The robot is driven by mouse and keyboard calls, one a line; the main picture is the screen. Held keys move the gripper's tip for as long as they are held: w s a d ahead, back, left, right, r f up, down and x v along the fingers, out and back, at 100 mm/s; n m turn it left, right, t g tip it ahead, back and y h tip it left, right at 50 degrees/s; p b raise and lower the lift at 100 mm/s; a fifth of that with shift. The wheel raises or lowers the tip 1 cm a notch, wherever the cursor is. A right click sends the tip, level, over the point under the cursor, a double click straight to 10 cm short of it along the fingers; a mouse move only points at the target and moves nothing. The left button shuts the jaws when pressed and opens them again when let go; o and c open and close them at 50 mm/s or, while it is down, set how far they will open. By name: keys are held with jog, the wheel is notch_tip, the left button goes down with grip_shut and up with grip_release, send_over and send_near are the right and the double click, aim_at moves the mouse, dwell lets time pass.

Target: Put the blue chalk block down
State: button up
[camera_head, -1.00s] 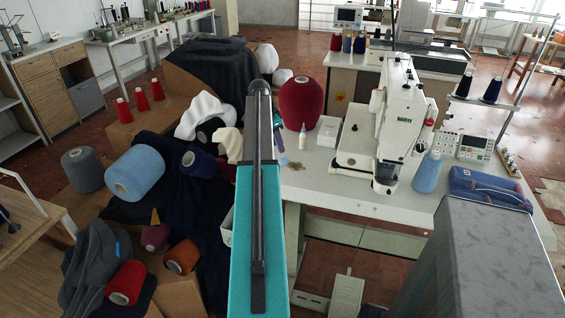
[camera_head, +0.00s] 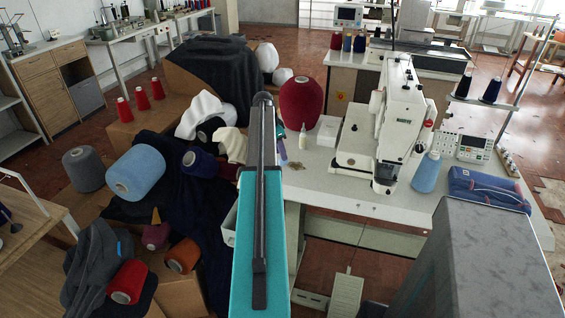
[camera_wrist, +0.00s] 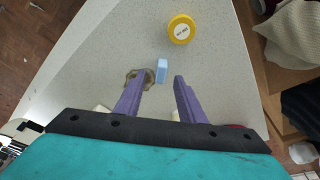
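The blue chalk block (camera_wrist: 161,71) is a small light-blue block in the wrist view, on or just above the pale speckled tabletop (camera_wrist: 110,50). My gripper (camera_wrist: 160,77) has its two purple fingers spread. The block shows between and slightly beyond the fingertips, with a visible gap on each side, so it is not clamped. Whether the block's underside touches the table is hard to tell. In the head view my arm hides the block and most of the gripper.
A yellow round container (camera_wrist: 181,29) stands beyond the block. A brownish, irregular piece (camera_wrist: 131,79) lies partly behind the left finger. The tabletop in the head view holds a red yarn cone (camera_head: 301,103), a small white bottle (camera_head: 303,137) and a white sewing machine (camera_head: 391,125).

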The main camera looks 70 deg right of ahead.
jog(key=shift+p+x, duration=0.5)
jog(key=shift+x, duration=1.45)
jog(key=shift+d+r, duration=0.1)
grip_shut()
